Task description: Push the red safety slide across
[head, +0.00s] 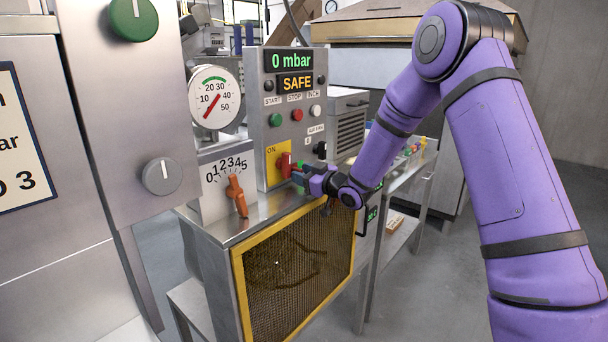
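The red safety slide (285,160) sits at the right part of a yellow plate (272,153) marked ON, low on the grey control panel (261,104). The panel's displays read "0 mbar" and "SAFE". My gripper (299,177) reaches in from the right, its tips just right of and slightly below the red slide. The tips are very close to the slide; I cannot tell whether they touch it. The fingers are too small to show whether they are open or shut.
An orange lever (236,195) on a numbered dial plate stands left of the slide, below a round gauge (214,96). START, STOP and INCH buttons and a black knob (320,150) are close by on the panel. A yellow-framed mesh guard (298,262) lies below my gripper.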

